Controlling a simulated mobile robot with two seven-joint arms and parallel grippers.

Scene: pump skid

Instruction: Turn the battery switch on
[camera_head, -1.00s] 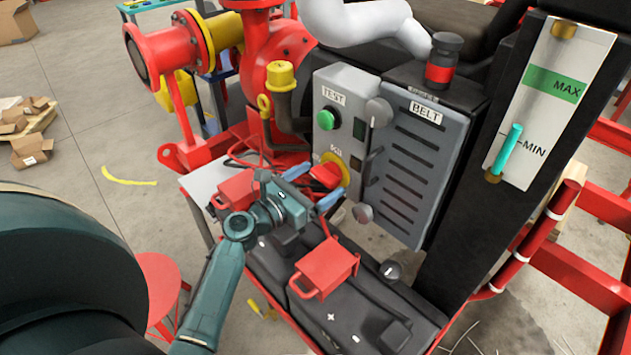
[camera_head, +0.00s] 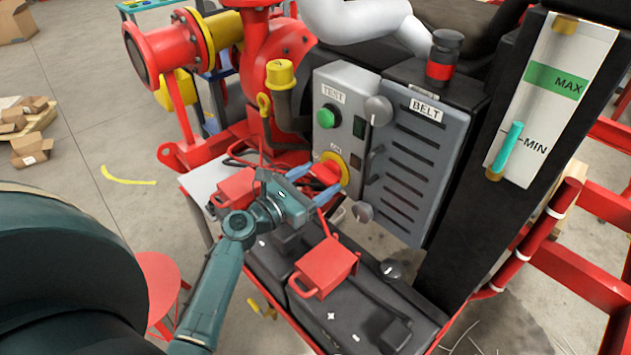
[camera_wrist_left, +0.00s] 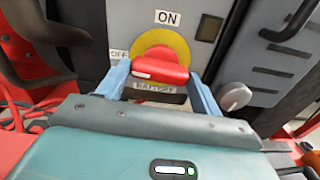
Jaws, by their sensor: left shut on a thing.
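The battery switch is a red handle (camera_head: 325,172) on a yellow round plate on the grey control box. In the left wrist view the red handle (camera_wrist_left: 160,66) lies across the yellow plate (camera_wrist_left: 163,40), with an ON label (camera_wrist_left: 167,18) above, an OFF label (camera_wrist_left: 118,54) at left and a BATTERY label (camera_wrist_left: 154,88) below. My left gripper (camera_head: 313,184) is at the switch, its blue fingers on either side of the handle and shut on it. My right gripper is not in view.
A slotted BELT cover (camera_head: 412,165) stands to the right. Black batteries (camera_head: 345,315) with red terminal covers (camera_head: 326,262) sit below my left gripper.

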